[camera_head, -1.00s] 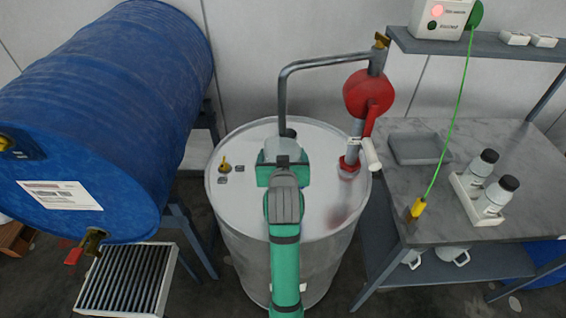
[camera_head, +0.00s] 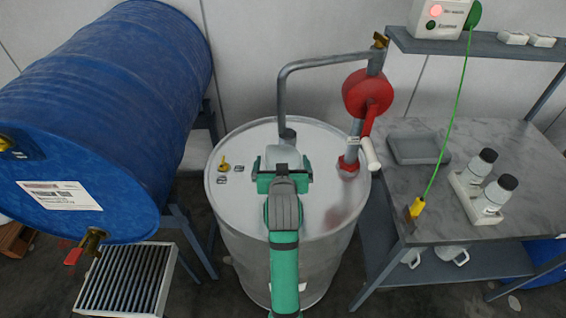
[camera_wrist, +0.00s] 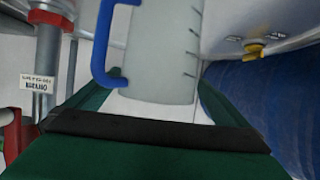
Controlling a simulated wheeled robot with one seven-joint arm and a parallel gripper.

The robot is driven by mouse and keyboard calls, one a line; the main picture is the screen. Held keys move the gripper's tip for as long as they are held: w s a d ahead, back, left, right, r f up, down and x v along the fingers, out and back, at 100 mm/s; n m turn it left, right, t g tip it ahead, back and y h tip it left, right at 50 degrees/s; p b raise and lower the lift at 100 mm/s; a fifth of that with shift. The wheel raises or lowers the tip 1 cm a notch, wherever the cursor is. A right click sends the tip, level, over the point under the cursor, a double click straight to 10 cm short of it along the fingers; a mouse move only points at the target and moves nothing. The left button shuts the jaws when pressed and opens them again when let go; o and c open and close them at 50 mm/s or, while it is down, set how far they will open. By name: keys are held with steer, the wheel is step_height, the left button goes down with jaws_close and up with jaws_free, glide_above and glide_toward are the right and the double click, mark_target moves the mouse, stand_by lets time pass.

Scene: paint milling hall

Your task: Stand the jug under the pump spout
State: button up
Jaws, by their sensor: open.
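The jug (camera_head: 283,157) is pale and translucent. It stands over the steel drum's lid (camera_head: 323,212), in front of the lower end of the grey pump spout (camera_head: 287,134). In the wrist view the jug (camera_wrist: 160,55) shows its blue handle and dark measuring marks. My gripper (camera_head: 283,178) is open, with its green fingers on either side of the jug. In the wrist view my gripper (camera_wrist: 150,115) also has the jug between its fingers. I cannot tell whether the jug's base touches the lid or whether its mouth is directly under the spout.
The red pump (camera_head: 368,93) with a white-gripped crank rises from the lid at right. A yellow-topped bung (camera_head: 224,164) sits at left. A blue drum (camera_head: 110,100) lies at left. A grey bench (camera_head: 440,220) at right holds a tray and bottles; a green cable ends there in a yellow clamp (camera_head: 417,207).

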steer(key=v, duration=1.2)
stand_by(0.3)
